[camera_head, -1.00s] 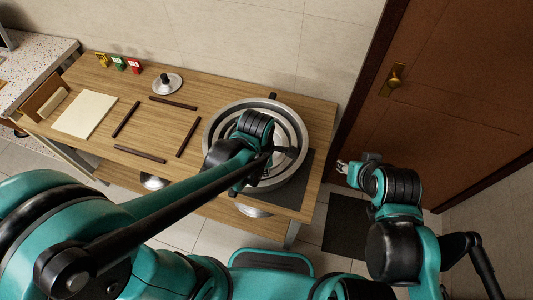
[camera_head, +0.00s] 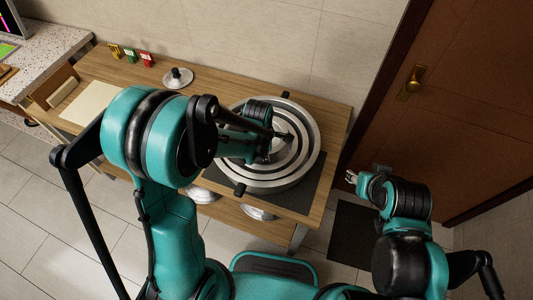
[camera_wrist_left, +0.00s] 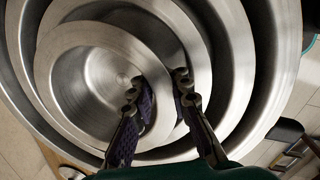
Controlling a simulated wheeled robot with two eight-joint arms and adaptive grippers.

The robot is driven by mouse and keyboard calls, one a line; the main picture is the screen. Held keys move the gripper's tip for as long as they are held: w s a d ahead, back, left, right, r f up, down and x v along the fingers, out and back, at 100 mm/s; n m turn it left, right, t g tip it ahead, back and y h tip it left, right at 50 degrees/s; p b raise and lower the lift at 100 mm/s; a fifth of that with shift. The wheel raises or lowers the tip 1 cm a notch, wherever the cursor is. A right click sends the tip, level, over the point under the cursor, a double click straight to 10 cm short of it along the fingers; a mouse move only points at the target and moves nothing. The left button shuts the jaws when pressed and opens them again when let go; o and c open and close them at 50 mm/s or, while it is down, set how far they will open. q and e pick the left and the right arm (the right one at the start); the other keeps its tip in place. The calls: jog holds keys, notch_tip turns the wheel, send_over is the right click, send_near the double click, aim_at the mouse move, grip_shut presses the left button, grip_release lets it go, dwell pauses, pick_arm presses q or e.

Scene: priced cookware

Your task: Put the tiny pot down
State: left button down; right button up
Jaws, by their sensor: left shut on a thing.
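The tiny pot (camera_wrist_left: 88,85) is the innermost of several nested steel pots in the left wrist view. My left gripper (camera_wrist_left: 158,84) is shut on its rim, one finger inside the wall and one outside. The tiny pot sits within the larger pots (camera_wrist_left: 237,60); I cannot tell whether its base touches the one beneath. In the head view the nested pots (camera_head: 316,150) stand at the right end of the wooden table, and my left arm covers part of them. My right gripper (camera_head: 352,177) is empty beside the table, away from the pots; its finger opening is too small to read.
A lid with a dark knob (camera_head: 178,77) lies on the table (camera_head: 215,85), with small red, green and yellow price cards (camera_head: 130,57) behind. A pale board (camera_head: 88,105) is at the left. A dark mat (camera_head: 318,170) lies under the pots. A door (camera_head: 465,90) is at right.

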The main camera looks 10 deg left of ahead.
pick_arm(q)
jog(key=shift+f+b, duration=0.55)
jog(key=shift+b, duration=0.05)
jog(key=c, duration=1.7)
grip_release()
